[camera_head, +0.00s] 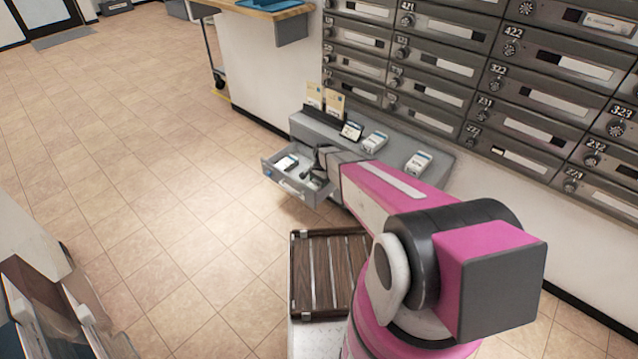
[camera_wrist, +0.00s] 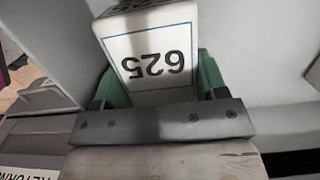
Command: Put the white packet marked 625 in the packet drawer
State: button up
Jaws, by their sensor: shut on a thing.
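The white packet marked 625 (camera_wrist: 152,48) is between the green fingertips of my gripper (camera_wrist: 155,82) in the wrist view, its number upside down. My gripper is shut on it. In the head view my gripper (camera_head: 318,165) is at the right part of the open grey drawer (camera_head: 288,187), over or inside it; I cannot tell how low. The held packet is mostly hidden there by the gripper. A small white and dark item (camera_head: 287,161) lies in the left part of the drawer.
Mailboxes (camera_head: 440,55) line the wall behind. A wooden slatted top (camera_head: 325,275) stands nearby. Floor to the left is clear.

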jog(key=o, duration=1)
jog(key=shift+o, duration=0.2)
jog(key=shift+r, duration=0.1)
jog(key=r, duration=0.7)
jog(key=d+r, duration=0.1)
jog(key=r, duration=0.2)
jog(key=shift+w+r, duration=0.35)
jog(key=shift+w, duration=0.05)
jog(key=s+d+r+n, duration=0.4)
jog(key=s+d+r, duration=0.1)
jog(key=s+r, duration=0.4)
jog(key=s+d+r+n+t+h, duration=0.1)
jog(key=s+d+r+n, duration=0.4)
jog(key=s, duration=0.9)
notch_tip(320, 180, up, 4)
jog(key=shift+d+f, duration=0.1)
jog(key=shift+d, duration=0.7)
